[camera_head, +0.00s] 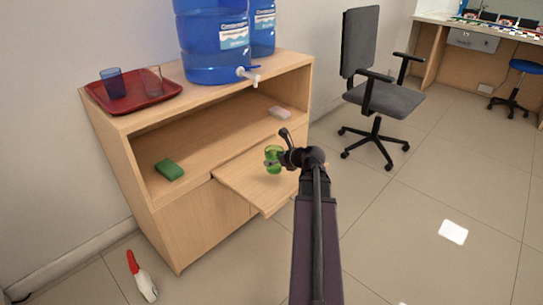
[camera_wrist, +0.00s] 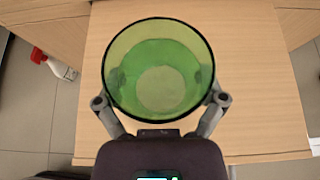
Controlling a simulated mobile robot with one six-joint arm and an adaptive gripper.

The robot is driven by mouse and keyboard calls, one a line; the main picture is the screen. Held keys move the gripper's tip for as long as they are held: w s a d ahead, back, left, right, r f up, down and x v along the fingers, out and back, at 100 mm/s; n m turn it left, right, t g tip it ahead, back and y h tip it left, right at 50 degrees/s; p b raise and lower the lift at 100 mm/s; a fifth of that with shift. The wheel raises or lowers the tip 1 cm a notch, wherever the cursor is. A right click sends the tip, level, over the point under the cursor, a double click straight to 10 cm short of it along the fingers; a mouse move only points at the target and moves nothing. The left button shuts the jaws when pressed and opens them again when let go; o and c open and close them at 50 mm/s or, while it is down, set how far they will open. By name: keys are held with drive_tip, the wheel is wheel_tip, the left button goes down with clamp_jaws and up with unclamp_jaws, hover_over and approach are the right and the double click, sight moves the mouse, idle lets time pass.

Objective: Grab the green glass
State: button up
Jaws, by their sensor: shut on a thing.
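The green glass (camera_head: 272,160) is at the pull-out wooden board of the cabinet, with my gripper (camera_head: 284,157) at its right side. In the wrist view the green glass (camera_wrist: 160,70) is seen from above, upright and empty. The two fingers of my gripper (camera_wrist: 160,100) lie on either side of it and are shut on it. Whether its base touches the board cannot be told.
The pull-out board (camera_head: 240,180) juts from the wooden cabinet (camera_head: 180,225). On top are a red tray (camera_head: 140,101) with a blue glass (camera_head: 113,83) and a clear glass (camera_head: 152,80), and blue water jugs (camera_head: 212,55). A green sponge (camera_head: 169,170) lies on the shelf. An office chair (camera_head: 385,98) stands right.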

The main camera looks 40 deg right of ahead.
drive_tip(key=shift+s+a+r, duration=0.1)
drive_tip(key=shift+s+a, duration=0.05)
drive_tip(key=shift+s, duration=0.35)
drive_tip(key=shift+s+a+r, duration=0.1)
drive_tip(key=shift+s, duration=0.35)
drive_tip(key=shift+s, duration=0.15)
idle(0.4)
